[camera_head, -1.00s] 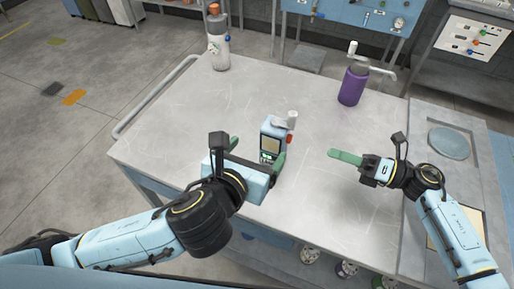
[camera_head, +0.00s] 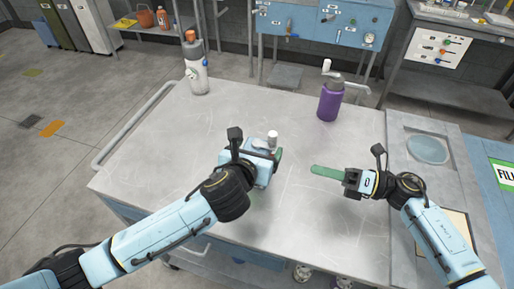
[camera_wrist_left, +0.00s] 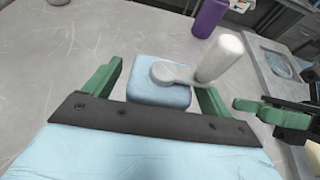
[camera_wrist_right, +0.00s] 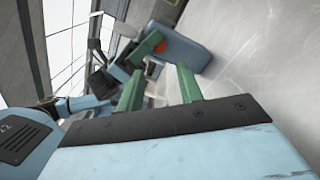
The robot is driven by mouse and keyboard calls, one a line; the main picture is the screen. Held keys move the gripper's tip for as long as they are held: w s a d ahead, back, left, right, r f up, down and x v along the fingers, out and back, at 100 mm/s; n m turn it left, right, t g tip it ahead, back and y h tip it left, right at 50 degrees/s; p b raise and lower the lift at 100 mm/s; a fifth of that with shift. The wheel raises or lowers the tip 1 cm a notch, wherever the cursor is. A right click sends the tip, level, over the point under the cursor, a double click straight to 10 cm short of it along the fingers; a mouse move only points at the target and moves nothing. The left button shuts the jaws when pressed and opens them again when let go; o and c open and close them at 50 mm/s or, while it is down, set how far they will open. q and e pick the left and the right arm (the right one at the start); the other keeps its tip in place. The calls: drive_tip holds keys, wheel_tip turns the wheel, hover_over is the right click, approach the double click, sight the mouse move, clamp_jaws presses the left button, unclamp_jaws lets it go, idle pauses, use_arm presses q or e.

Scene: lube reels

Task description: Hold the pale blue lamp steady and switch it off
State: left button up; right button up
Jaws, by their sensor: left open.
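The pale blue lamp (camera_wrist_left: 160,82) stands on the grey table, with a grey arm and white cylinder (camera_wrist_left: 221,56) on top. In the head view my left gripper hides most of it; the white top (camera_head: 272,137) shows. My left gripper (camera_wrist_left: 160,77) is open, with its green fingers on either side of the lamp and gaps visible. My right gripper (camera_head: 314,170) is empty above the table, right of the lamp, pointing toward it. In the right wrist view its fingers (camera_wrist_right: 162,78) are apart, and the lamp (camera_wrist_right: 180,45) shows beyond them with an orange part (camera_wrist_right: 153,69).
A purple bottle (camera_head: 330,102) stands at the table's back right, and a white bottle with an orange top (camera_head: 198,72) at the back left. A rail (camera_head: 130,125) runs along the left edge. A recessed round plate (camera_head: 428,150) lies at right. The table middle is clear.

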use_arm(q)
drive_tip(key=c, duration=1.2)
drive_tip(key=shift+c, duration=0.2)
use_arm(e)
clamp_jaws()
idle(0.8)
